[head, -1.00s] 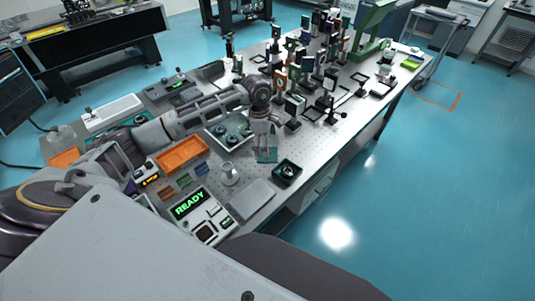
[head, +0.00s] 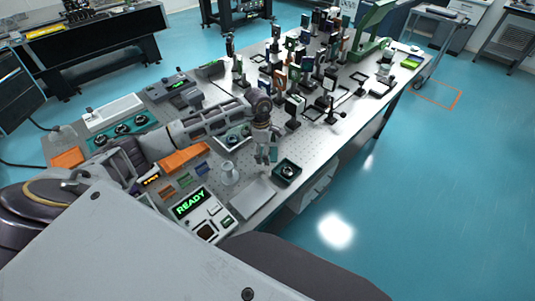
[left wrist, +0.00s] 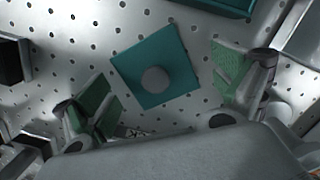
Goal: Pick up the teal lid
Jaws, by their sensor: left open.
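The teal lid (left wrist: 148,54) is a flat square plate with a round grey knob (left wrist: 155,79) in its middle. In the left wrist view it lies on the perforated tabletop, turned at an angle, between the open fingers of my left gripper (left wrist: 165,88). The fingers have green pads and stand apart from the lid on both sides. In the head view my left gripper (head: 266,156) points down over the table near its front edge and mostly hides the lid. My right gripper is not in view.
A dark square tray (head: 287,171) with a round part inside stands just right of the gripper. A white mug (head: 229,173), a grey plate (head: 253,198) and an orange tray (head: 184,159) are nearby. Many optical mounts (head: 294,108) crowd the table behind.

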